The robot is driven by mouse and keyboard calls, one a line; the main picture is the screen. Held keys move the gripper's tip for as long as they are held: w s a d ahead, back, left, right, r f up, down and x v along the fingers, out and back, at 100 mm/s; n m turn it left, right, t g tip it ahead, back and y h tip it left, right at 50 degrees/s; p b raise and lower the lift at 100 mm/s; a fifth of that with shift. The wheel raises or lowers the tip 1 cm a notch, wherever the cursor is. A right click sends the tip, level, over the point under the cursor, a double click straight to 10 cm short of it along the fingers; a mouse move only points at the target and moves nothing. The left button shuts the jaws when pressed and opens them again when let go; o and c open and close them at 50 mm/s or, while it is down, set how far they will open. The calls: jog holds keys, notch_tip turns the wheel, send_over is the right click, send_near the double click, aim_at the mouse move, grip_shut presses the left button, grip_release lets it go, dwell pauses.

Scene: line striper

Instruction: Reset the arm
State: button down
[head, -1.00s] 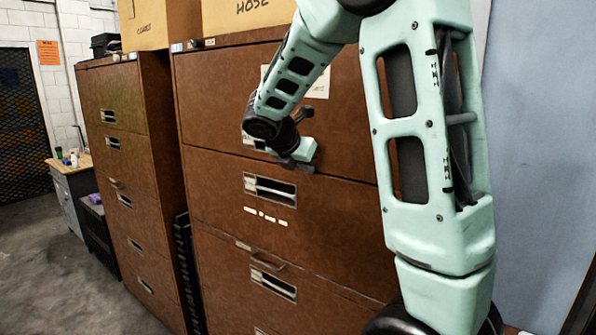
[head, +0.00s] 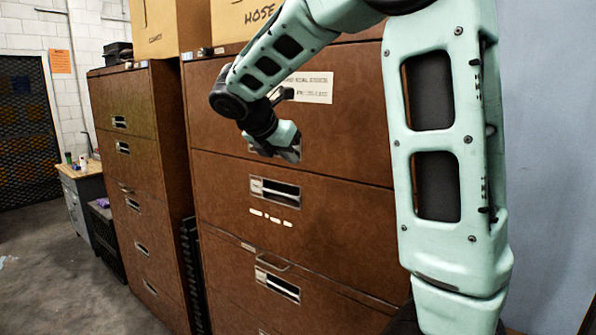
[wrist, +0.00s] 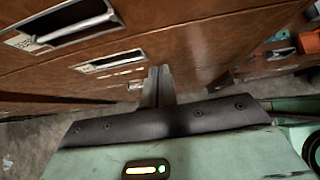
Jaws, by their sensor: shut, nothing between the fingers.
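My gripper (head: 284,152) is in front of the brown filing cabinet (head: 335,230), near its upper drawers, in the head view. My arm reaches across from the upper right, bent at the wrist. In the wrist view the fingers of my gripper (wrist: 157,85) are together with nothing between them. The cabinet's drawer fronts (wrist: 60,75) and a metal pull (wrist: 75,30) lie beyond the fingers. I cannot tell from these views exactly how far the fingers are from the cabinet.
A second brown cabinet (head: 125,175) stands to the left. Cardboard boxes (head: 240,18) sit on top. A small desk (head: 82,195) stands farther back left. The grey floor (head: 60,290) at left is mostly open. A blue-grey panel (head: 550,130) is at right.

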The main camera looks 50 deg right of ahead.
jog(key=shift+v, duration=1.3)
jog(key=s+a+f+m+t+y+b, duration=0.1)
jog(key=s+a+f+m+y+b, duration=0.15)
jog(key=a+f, duration=0.65)
jog(key=s+a+f+m+y+b, duration=0.1)
jog(key=s+a+f+y+b, duration=0.15)
jog(key=a+f, duration=0.65)
jog(key=s+a+f+m+y+b, duration=0.1)
jog(key=s+a+f+m+y, duration=0.1)
jog(key=s+a+f, duration=0.3)
jog(key=s+a+f+m+g+y+b, duration=0.1)
jog(key=s+a+f+m, duration=0.4)
jog(key=s+a, duration=0.7)
jog(key=shift+a+f+g+y+b, duration=0.35)
jog(key=shift+f+y+b, duration=0.3)
jog(key=shift+y, duration=0.35)
jog(key=c, duration=2.1)
grip_release()
jog(key=shift+r+m, duration=0.1)
jog(key=shift+m, duration=0.15)
jog(key=shift+c, duration=0.2)
